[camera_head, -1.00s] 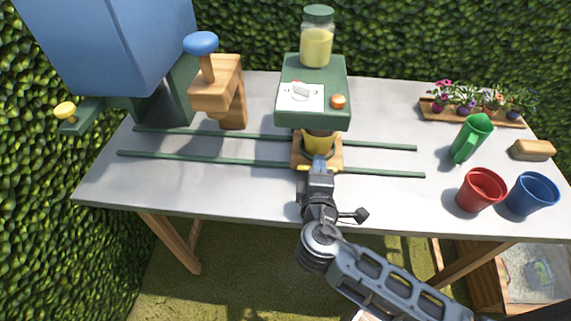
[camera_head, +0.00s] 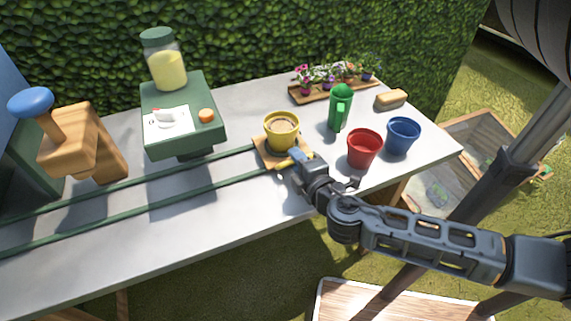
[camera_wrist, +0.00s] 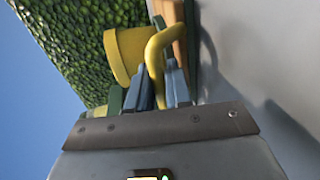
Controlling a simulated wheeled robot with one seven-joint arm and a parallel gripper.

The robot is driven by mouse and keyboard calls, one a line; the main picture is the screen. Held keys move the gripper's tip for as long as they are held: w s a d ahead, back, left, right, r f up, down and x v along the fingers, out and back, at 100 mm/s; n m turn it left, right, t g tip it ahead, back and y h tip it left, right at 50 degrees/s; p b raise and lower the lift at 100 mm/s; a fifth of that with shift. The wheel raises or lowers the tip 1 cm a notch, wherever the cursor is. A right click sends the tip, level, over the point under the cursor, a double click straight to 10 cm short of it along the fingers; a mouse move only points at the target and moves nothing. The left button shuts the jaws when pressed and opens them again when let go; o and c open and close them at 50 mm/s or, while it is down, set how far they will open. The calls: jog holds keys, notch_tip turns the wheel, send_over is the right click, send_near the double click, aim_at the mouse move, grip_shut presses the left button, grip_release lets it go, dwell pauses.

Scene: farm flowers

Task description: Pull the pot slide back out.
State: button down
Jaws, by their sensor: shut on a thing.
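The pot slide is a small wooden platform (camera_head: 262,151) at the right end of two green rails (camera_head: 150,202). A yellow pot (camera_head: 281,131) filled with brownish material stands upright on it. My gripper (camera_head: 297,157) is at the platform's near right side. In the wrist view my gripper (camera_wrist: 162,88) is shut on the slide's yellow handle (camera_wrist: 155,55), with the yellow pot (camera_wrist: 127,52) just beyond it. The green dispenser (camera_head: 182,115) with a jar of yellow contents (camera_head: 166,68) stands to the left, clear of the pot.
A red pot (camera_head: 364,148), a blue pot (camera_head: 403,136) and a green watering can (camera_head: 340,107) stand close to the right. A flower tray (camera_head: 335,90) and a tan block (camera_head: 391,99) are behind. A wooden press with a blue knob (camera_head: 31,102) stands far left.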

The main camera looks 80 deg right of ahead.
jog(key=shift+s+d, duration=0.2)
jog(key=shift+s, duration=0.1)
jog(key=c, duration=1.2)
grip_release()
jog(key=b+v, duration=0.1)
jog(key=v, duration=0.5)
jog(key=shift+s+a+b, duration=0.15)
jog(key=shift+a+b, duration=0.1)
jog(key=shift+b, duration=0.15)
jog(key=shift+s+a+r, duration=0.2)
jog(key=shift+s+a, duration=0.1)
jog(key=shift+a, duration=0.2)
